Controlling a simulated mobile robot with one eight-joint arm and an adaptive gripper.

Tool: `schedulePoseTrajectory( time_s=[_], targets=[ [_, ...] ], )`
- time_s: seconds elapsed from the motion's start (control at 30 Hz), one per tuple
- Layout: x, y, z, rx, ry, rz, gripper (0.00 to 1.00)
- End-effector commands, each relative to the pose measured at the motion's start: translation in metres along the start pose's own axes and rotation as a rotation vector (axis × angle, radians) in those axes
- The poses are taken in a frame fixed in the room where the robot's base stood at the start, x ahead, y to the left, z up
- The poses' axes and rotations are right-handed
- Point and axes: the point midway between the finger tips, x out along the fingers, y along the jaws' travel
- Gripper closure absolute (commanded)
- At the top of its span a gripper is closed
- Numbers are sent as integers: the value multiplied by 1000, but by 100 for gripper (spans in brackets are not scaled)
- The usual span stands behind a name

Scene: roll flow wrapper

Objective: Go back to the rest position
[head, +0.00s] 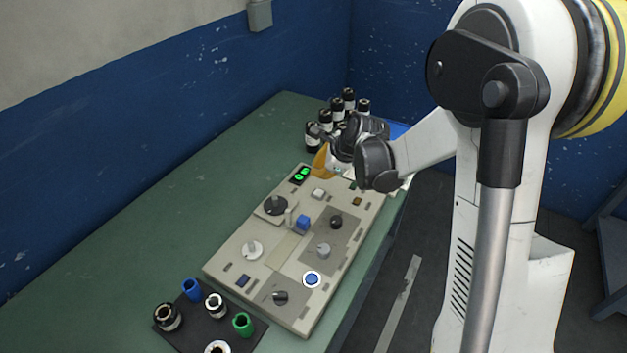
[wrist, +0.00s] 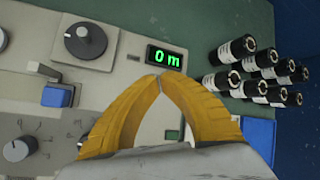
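My gripper (wrist: 158,80) shows in the wrist view with its two yellow fingers curving in until their tips meet or nearly meet, and nothing shows between them. In the head view my gripper (head: 318,172) hangs over the far end of the beige control panel (head: 228,262), near the green-lit display (head: 301,174). In the wrist view the display (wrist: 165,57) reads "0 m" just beyond the fingertips. My wrist and arm hide part of the panel's far right end.
The panel carries a black dial (head: 275,205), a blue switch (head: 303,223) and several knobs. Several black bottles (wrist: 258,72) stand beyond the panel. A dark tray (head: 258,328) with rollers or cups lies at the near end. The green table (head: 130,235) is clear at left.

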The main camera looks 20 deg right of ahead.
Motion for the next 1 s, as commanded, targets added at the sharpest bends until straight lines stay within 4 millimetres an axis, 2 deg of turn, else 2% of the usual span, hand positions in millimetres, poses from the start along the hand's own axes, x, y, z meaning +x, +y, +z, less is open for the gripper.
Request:
schedulePoseTrajectory(
  time_s=[0.17,0.27,0.37,0.57,0.8,1.0],
  targets=[
    [-1,0,0,-4,1,0,100],
    [-11,2,4,-51,7,-2,100],
    [-35,7,11,-172,23,-4,100],
    [-106,32,24,-569,79,-1,100],
    [-180,78,26,-1072,150,25,100],
    [-226,125,16,-1488,207,67,100]
  ],
)
